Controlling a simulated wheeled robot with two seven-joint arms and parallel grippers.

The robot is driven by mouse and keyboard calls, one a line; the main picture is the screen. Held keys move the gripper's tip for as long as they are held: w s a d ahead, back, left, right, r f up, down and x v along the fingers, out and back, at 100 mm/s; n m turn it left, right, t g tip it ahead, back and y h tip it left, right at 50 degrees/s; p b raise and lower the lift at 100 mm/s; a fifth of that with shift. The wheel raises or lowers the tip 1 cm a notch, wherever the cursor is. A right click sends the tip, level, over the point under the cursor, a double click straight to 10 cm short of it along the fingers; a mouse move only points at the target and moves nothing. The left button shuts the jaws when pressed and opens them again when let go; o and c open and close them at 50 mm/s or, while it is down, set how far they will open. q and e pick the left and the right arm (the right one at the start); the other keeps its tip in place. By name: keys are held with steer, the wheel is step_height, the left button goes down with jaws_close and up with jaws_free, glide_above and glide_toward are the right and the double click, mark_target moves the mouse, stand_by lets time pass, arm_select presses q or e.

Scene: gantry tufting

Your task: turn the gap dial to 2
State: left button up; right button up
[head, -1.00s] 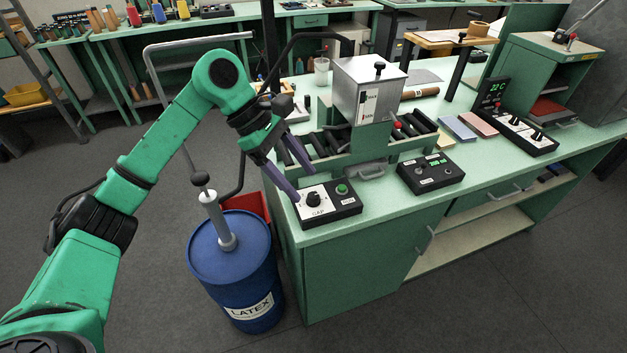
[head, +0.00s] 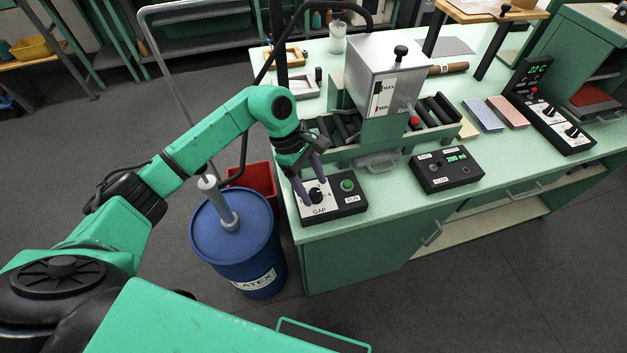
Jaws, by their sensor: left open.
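The gap dial (head: 316,196) is a black knob on a white plate marked GAP, on a dark control box (head: 350,203) at the table's near left corner. A green button (head: 347,185) sits to its right on the same box. My left gripper (head: 308,189) is open, pointing down at the dial, with its purple fingers close around or just above the knob. I cannot tell whether they touch it. The dial's setting is too small to read. My right gripper is not in view.
A second control box (head: 446,170) with a green display stands to the right. Behind the dial are the roller unit and its metal hopper (head: 385,78). A blue latex drum (head: 237,245) and a red bin (head: 252,179) stand on the floor left of the table.

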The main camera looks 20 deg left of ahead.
arm_select(q)
steer(key=shift+s+d+f, duration=0.15)
steer(key=shift+f, duration=0.1)
steer(key=shift+s, duration=0.15)
steer(key=shift+c, duration=0.5)
jaws_close()
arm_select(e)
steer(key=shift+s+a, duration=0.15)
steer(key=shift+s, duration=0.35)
arm_select(q)
steer(key=shift+f, duration=0.1)
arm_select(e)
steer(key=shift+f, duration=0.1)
